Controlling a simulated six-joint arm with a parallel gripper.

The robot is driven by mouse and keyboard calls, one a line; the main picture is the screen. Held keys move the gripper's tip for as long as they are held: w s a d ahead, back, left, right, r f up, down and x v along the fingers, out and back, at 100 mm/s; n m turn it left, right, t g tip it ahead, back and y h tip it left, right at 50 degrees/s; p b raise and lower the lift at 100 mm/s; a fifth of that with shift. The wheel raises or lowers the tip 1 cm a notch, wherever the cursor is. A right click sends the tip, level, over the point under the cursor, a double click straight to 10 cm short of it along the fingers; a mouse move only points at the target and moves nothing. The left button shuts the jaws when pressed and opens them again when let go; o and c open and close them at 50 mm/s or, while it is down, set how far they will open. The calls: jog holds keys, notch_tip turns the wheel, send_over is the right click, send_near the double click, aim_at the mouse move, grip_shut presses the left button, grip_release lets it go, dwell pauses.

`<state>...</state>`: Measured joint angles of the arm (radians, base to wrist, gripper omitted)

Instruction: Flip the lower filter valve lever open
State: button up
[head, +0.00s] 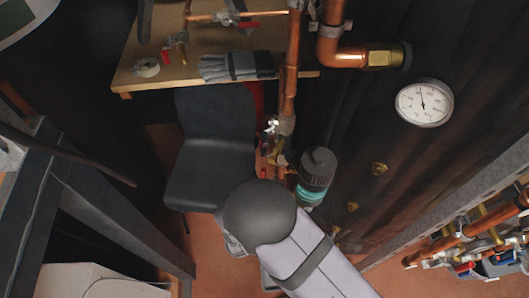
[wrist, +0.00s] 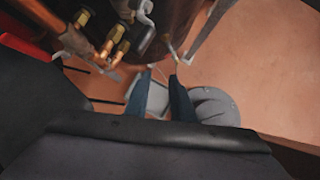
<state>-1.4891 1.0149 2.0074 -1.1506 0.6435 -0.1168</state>
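In the head view a filter (head: 316,175) with a dark cap and a teal band stands beside a vertical copper pipe (head: 291,75). A valve (head: 272,127) with a bright metal part sits on the pipe above it, with red parts close below. My arm covers the area below the filter, so I cannot make out the lower filter valve lever there. My gripper (wrist: 163,72) shows in the wrist view with its two dark fingers apart and nothing clearly between them. Copper pipes with brass fittings (wrist: 115,42) lie up and left of the fingertips, apart from them.
A black chair (head: 212,150) and a wooden table (head: 140,75) with gloves (head: 237,66) stand left of the pipe. A round gauge (head: 424,103) is at right. A large brown cylinder (wrist: 190,15) is beyond the fingertips. Open reddish floor (wrist: 265,65) lies to the right.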

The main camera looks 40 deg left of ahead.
jog(key=w+a+n+t+y+b, duration=0.1)
jog(key=w+a+n+t, duration=0.15)
jog(key=a, duration=0.25)
jog(key=n+t+y+b, duration=0.25)
jog(key=t+y, duration=0.25)
jog(key=t, duration=0.4)
send_near(262, 153)
jog(key=w, duration=0.4)
jog(key=shift+n+g, duration=0.25)
jog(key=shift+n, duration=0.05)
jog(key=shift+a+r+p+x, duration=0.15)
jog(key=shift+p+x, duration=0.6)
jog(key=shift+x, duration=1)
jog(key=shift+a+r+p+x, duration=0.15)
jog(key=shift+p+x, duration=0.55)
jog(key=shift+x, duration=1.05)
jog(key=shift+s, duration=0.1)
grip_shut()
